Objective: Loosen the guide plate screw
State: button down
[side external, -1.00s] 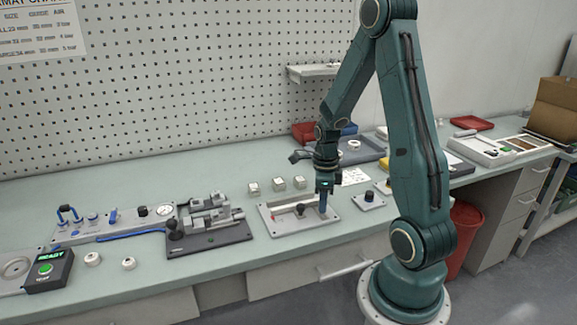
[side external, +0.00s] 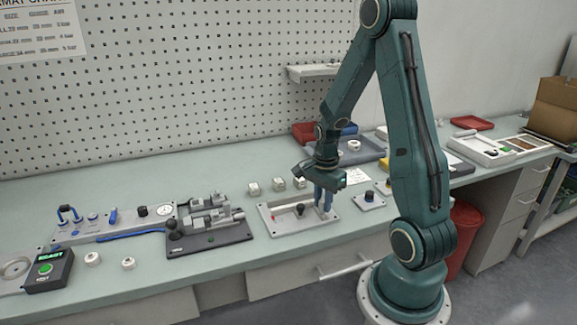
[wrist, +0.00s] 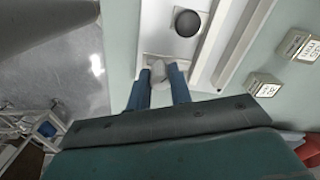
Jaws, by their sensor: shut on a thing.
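The guide plate (side external: 268,220) is a pale rectangular plate on the bench, with a long slot and a black knob (side external: 300,210). The knob also shows at the top of the wrist view (wrist: 187,22). My gripper (side external: 323,205) points down at the plate's right end, its two blue fingers low over it. In the wrist view, my gripper (wrist: 160,88) has a small grey piece, apparently the guide plate screw (wrist: 163,76), between its fingers. The fingers are shut on it. In the side view the fingers hide the screw.
A clamp fixture on a dark base (side external: 210,243) stands left of the plate. Small pale cubes (side external: 279,184) stand close behind it. A small plate with a dark knob (side external: 368,200) lies to the right. The bench's front edge is near.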

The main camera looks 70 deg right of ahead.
aim_at(323, 200)
jog(key=n, duration=0.6)
jog(key=shift+n, duration=0.3)
jog(key=n, duration=0.6)
jog(key=shift+n, duration=0.3)
jog(key=c, duration=1.3)
grip_release()
jog(key=shift+o, duration=0.2)
jog(key=shift+r, duration=0.15)
notch_tip(323, 200, up, 14)
jog(key=shift+f, duration=0.2)
